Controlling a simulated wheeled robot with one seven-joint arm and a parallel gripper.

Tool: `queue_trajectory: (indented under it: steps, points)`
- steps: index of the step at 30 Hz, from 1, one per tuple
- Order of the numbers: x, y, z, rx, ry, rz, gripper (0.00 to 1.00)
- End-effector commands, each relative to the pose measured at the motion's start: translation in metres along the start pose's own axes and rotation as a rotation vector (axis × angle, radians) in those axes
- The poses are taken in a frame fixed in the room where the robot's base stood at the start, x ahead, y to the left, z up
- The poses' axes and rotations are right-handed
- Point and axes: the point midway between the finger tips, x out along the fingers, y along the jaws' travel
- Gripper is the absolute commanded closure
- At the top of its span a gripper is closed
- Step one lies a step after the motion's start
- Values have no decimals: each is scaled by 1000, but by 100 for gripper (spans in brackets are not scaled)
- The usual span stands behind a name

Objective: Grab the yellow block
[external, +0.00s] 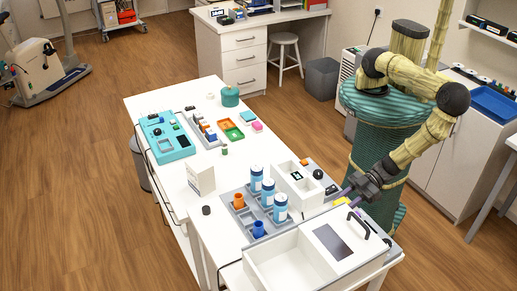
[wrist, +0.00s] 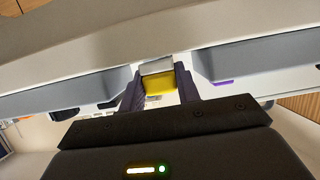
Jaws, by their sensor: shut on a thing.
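The yellow block (wrist: 160,86) shows in the wrist view between the two dark fingers of my gripper (wrist: 160,92). The fingers are shut on it from both sides. In the external view my gripper (external: 345,194) is low at the right side of the white table, behind the white box with the dark window. A small yellow patch (external: 341,201) shows just below the fingers there, partly hidden. I cannot tell whether the block is lifted clear of the surface.
A white box (external: 262,272) with a dark-windowed lid and handle stands close in front of my gripper. A grey rack (external: 240,218) with blue-and-white bottles and orange and blue cups is to the left. A small white bin (external: 285,183) stands between.

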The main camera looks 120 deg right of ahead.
Motion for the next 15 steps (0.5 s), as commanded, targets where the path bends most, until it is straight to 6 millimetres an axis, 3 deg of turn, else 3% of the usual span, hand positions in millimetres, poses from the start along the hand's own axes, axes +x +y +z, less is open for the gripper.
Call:
queue_trajectory:
  steps: [8,15]
  points:
    - [-9,0,-24,4,1,0,90]
    - [-24,0,-58,5,1,-1,90]
